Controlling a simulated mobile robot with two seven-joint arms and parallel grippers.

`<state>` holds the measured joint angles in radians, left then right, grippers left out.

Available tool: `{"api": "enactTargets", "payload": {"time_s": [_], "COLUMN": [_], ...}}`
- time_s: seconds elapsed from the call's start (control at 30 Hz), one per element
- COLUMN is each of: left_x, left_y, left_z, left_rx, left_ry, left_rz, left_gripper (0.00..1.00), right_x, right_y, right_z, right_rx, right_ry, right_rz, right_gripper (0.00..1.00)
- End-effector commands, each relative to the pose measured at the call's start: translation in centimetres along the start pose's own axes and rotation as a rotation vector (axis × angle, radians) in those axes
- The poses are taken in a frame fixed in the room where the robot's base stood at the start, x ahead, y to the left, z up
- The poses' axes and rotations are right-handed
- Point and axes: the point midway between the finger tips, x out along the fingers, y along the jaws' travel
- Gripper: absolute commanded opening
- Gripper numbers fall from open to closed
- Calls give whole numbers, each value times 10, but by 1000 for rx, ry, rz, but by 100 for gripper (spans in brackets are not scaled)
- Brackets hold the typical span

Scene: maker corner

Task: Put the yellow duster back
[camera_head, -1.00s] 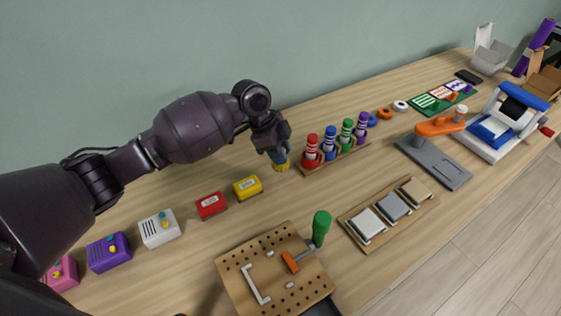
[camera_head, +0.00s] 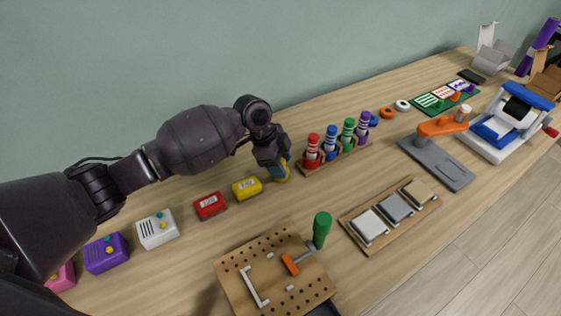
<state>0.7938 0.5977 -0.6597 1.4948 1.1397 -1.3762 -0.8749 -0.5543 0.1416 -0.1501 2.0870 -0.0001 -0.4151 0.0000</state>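My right gripper is not in view.
A red box (camera_head: 209,206), a white box (camera_head: 157,230) and a purple box (camera_head: 106,254) stand to the left. A pegboard (camera_head: 240,290) and a tray of blocks (camera_head: 375,240) lie in front. Bare table lies between the rack and the pegboard.

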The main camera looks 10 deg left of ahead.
Motion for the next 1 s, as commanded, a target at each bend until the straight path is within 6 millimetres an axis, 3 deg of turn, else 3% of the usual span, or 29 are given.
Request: {"api": "enactTargets", "payload": {"time_s": [0.27,0.7,1.0], "left_x": [-12,-93,-121], "left_y": [0,-1,0], "left_z": [-2,-2,-2], "left_rx": [1,2,1], "left_ry": [0,0,0], "left_rz": [-2,-4,0], "left_gripper": [50,50,50], "right_x": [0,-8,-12], "right_y": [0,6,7], "right_z": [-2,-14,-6], "right_rx": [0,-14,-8], "right_ry": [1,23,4], "right_rz": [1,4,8], "right_gripper": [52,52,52]}}
